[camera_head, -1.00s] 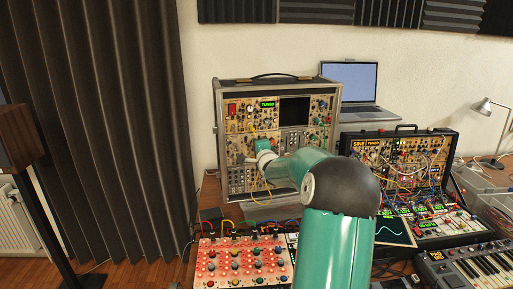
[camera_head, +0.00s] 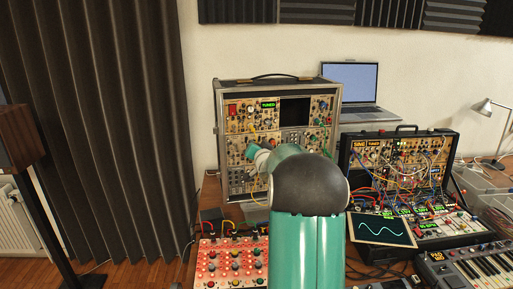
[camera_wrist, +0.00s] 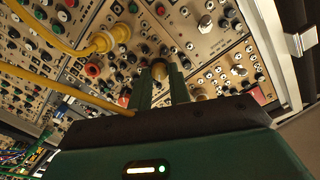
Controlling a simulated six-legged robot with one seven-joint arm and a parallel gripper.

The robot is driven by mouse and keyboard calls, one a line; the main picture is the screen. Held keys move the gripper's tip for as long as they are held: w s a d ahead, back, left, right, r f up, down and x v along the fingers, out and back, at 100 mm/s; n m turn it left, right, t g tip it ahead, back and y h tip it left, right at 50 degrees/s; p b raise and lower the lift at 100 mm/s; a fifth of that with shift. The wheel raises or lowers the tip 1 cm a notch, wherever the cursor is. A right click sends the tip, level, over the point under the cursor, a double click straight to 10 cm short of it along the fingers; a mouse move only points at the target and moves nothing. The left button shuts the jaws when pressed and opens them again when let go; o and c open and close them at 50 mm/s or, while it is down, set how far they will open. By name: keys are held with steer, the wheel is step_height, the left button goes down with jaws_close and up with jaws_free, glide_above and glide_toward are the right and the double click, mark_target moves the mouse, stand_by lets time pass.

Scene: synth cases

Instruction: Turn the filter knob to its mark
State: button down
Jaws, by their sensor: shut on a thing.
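The upright modular synth case (camera_head: 222,135) stands at the back of the table, its panel full of knobs and jacks. My gripper (camera_head: 253,152) is at the middle left of that panel, mostly hidden behind my forearm in the head view. In the wrist view my gripper (camera_wrist: 159,78) has its two green fingers closed on the sides of a small brass-coloured knob (camera_wrist: 159,69), taken as the filter knob. The panel lies tilted in this view. The knob's mark and its pointer are too small to tell.
Yellow cables (camera_wrist: 60,40) cross the panel close to my fingers; one plug (camera_wrist: 102,41) sits up and left of them. A second patched case (camera_head: 452,160) and a scope screen (camera_head: 381,230) stand right of my arm.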

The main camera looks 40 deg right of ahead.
steer(key=n, duration=0.4)
steer(key=shift+w+a+f, duration=0.1)
steer(key=shift+n+h, duration=0.3)
steer(key=shift+n, duration=1.7)
steer(key=shift+g, duration=0.3)
steer(key=c, duration=1.3)
jaws_free()
steer(key=f+v, duration=0.1)
steer(key=v, duration=1.3)
steer(key=shift+r, duration=0.35)
